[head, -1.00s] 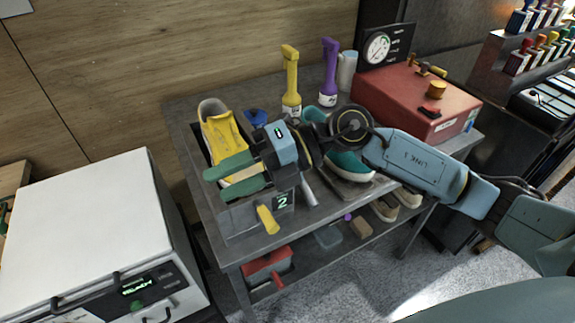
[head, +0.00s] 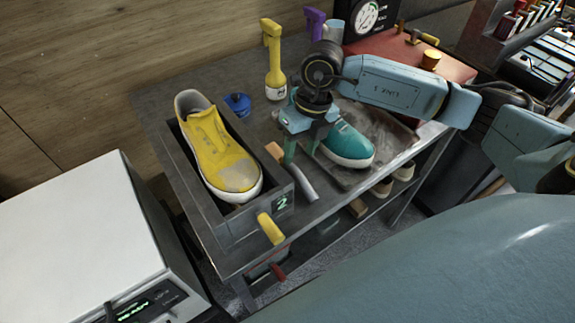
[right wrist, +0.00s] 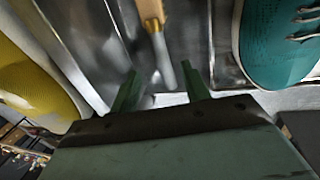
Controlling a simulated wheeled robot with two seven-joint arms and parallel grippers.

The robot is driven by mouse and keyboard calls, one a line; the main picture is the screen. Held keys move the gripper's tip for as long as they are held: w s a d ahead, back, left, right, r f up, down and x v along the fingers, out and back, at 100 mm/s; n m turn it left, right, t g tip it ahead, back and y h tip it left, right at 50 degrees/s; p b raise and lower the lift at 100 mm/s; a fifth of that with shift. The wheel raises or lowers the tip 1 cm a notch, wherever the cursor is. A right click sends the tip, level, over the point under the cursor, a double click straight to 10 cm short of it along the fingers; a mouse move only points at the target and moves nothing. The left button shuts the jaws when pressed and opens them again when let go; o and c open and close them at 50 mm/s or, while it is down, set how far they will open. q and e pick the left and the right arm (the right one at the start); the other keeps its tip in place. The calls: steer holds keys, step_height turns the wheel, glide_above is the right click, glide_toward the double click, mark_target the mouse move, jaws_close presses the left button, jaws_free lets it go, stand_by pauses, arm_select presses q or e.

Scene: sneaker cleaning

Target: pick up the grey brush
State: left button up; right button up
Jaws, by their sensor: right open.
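The grey brush (head: 302,185) lies on the metal table between the tray with the yellow shoe and the teal shoe. Its grey handle points to the table's front edge, and its tan wooden part (head: 274,150) points to the back. My right gripper (head: 299,157) is open and empty, pointing down just above and behind the brush. In the right wrist view the brush's grey handle (right wrist: 165,65) shows between the two green fingers, beyond their tips. I cannot tell the exact gap. My left gripper is not in view.
The yellow shoe (head: 215,150) stands in a dark tray (head: 230,233) marked 2, with a yellow handle (head: 270,228) at its front. The teal shoe (head: 345,142) is close right of my gripper. A yellow bottle (head: 273,65) and blue object (head: 238,104) stand behind.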

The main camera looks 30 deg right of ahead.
mark_target(294, 168)
steer(key=shift+w+a+f, duration=0.1)
steer(key=shift+a+f, duration=0.1)
steer(key=shift+f, duration=0.8)
steer(key=shift+w+a+f, duration=0.1)
steer(key=shift+a+f, duration=0.05)
steer(key=shift+f, duration=0.85)
steer(key=shift+w+a+f, duration=0.1)
steer(key=shift+a+f, duration=0.1)
steer(key=shift+f, duration=0.8)
steer(key=shift+c, duration=0.5)
jaws_close()
